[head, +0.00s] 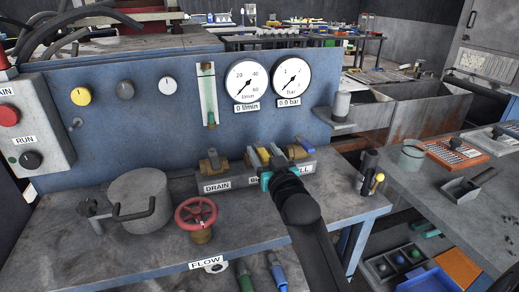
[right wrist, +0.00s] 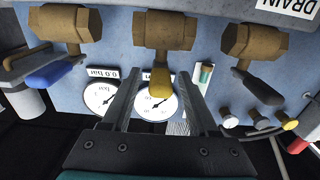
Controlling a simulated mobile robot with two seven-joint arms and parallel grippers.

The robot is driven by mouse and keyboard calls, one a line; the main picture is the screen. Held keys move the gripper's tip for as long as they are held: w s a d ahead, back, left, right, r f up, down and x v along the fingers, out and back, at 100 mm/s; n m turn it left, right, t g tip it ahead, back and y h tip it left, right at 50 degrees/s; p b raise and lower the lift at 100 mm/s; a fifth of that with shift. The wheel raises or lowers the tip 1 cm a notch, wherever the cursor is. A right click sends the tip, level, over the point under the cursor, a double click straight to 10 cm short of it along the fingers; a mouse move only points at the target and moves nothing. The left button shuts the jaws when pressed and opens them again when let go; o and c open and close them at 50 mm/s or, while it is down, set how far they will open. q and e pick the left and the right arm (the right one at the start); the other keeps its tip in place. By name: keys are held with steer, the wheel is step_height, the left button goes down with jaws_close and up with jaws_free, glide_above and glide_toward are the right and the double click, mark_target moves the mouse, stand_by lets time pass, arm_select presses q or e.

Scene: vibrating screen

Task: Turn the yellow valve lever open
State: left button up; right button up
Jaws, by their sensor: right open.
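The yellow lever (right wrist: 160,84) shows in the right wrist view on the middle brass valve (right wrist: 165,32), pointing toward my right gripper. My right gripper (right wrist: 157,80) is open, with one dark finger on each side of the lever; I cannot tell whether either touches it. In the head view my right gripper (head: 270,160) is at the middle valve of the row and mostly hides it and its label. A valve with a blue lever (right wrist: 50,75) and one with a black lever (right wrist: 262,90) flank it in the wrist view. My left gripper is not in view.
The DRAIN valve (head: 213,160) stands left of my gripper. A red handwheel (head: 196,214) and a grey pot (head: 140,200) stand on the bench. Two gauges (head: 247,81) above have displays reading 0 l/min and 0.0 bar. A black holder (head: 368,172) stands at the right bench edge.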

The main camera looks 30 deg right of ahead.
mark_target(261, 147)
steer(key=shift+b+x, duration=0.4)
steer(key=shift+x, duration=1.25)
steer(key=shift+c, duration=0.2)
jaws_close()
